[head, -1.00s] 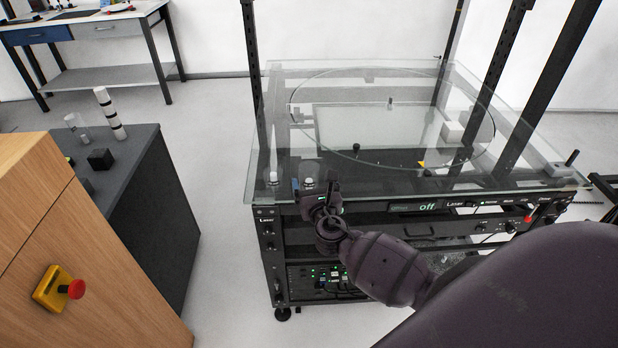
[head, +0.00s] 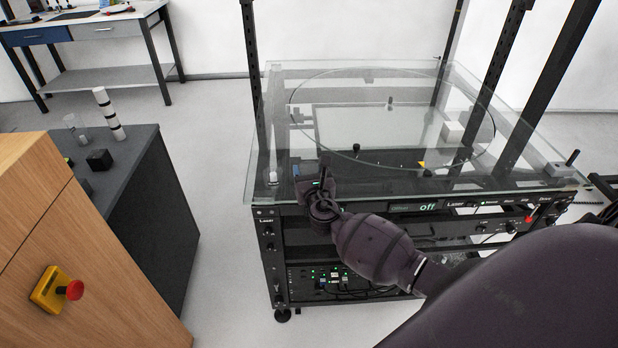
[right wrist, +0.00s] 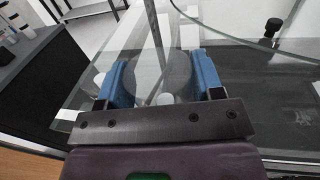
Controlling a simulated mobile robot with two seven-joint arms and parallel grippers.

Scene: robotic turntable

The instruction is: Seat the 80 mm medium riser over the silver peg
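My right gripper (head: 312,178) is over the front left part of the glass top (head: 225,198). In the right wrist view its two blue fingers (right wrist: 164,82) stand well apart. A grey, see-through round shape (right wrist: 165,68) shows between them; I cannot tell whether it is a clear riser in their hold. A small white piece (right wrist: 164,98) shows low between the fingers. A second white-topped piece (head: 273,178) stands left of the gripper, and also shows in the right wrist view (right wrist: 99,79). I cannot make out the silver peg for certain. My left gripper is out of view.
A dark counter (head: 150,180) at left holds a banded white cylinder (head: 108,112), clear cylinders (head: 75,124) and a black block (head: 99,159). Black knobs (head: 356,148) and a white block (head: 452,131) are on the glass-topped rig. Black posts (head: 497,60) rise around it.

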